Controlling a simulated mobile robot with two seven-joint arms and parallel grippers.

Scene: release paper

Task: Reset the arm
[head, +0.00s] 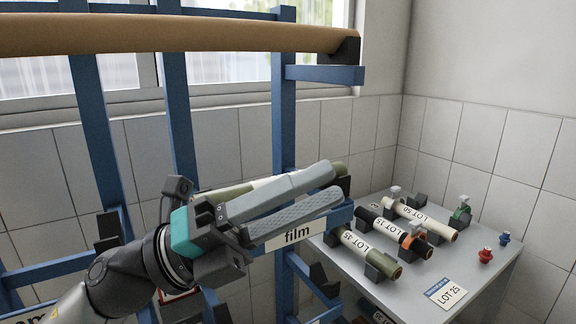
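My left gripper (331,183) reaches in from the lower left, with a teal band at its wrist and two long grey fingers pointing right. The fingers stand apart, with the textured inner pad of the lower one showing, and I see nothing between them. The gripper is in front of the blue rack (284,125). My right gripper is not in view.
A long brown roll (180,35) rests across the upper rack arms. Tiled walls close the corner behind.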

